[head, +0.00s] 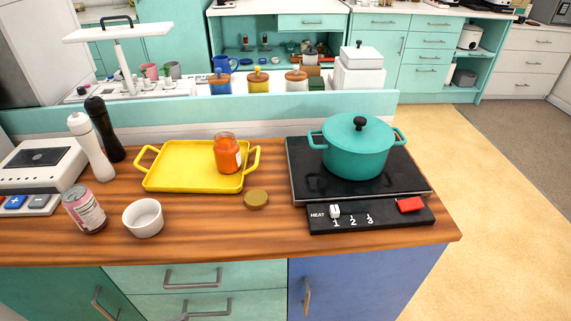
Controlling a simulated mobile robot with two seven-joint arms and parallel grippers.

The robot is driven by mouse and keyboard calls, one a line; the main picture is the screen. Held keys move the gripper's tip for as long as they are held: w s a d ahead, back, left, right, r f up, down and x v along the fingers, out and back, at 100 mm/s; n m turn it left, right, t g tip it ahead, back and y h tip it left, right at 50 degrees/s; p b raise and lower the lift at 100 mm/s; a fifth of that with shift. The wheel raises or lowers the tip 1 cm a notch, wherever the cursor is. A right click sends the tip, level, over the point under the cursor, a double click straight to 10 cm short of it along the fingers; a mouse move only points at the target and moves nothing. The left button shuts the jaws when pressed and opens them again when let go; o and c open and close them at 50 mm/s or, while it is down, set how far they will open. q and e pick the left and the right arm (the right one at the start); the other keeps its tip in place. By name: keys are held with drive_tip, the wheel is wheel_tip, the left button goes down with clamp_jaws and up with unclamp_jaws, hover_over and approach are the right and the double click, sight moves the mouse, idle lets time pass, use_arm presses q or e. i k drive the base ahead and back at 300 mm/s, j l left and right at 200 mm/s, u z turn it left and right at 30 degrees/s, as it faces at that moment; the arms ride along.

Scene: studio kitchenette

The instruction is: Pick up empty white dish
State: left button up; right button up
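An empty white dish (143,218), small and round with ridged sides, stands upright near the front edge of the wooden counter, left of centre in the head view. Its open top shows nothing inside. A pink and grey can (85,210) stands just left of it, apart from it. Neither of my grippers shows in this view.
A yellow tray (180,166) behind the dish holds an orange jar (227,153). A round gold lid (256,199) lies right of the dish. A teal pot (357,148) sits on the black hob (305,187). White and black mills (90,147) stand back left.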

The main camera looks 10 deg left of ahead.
sight(144, 218)
drive_tip(key=u, duration=1.35)
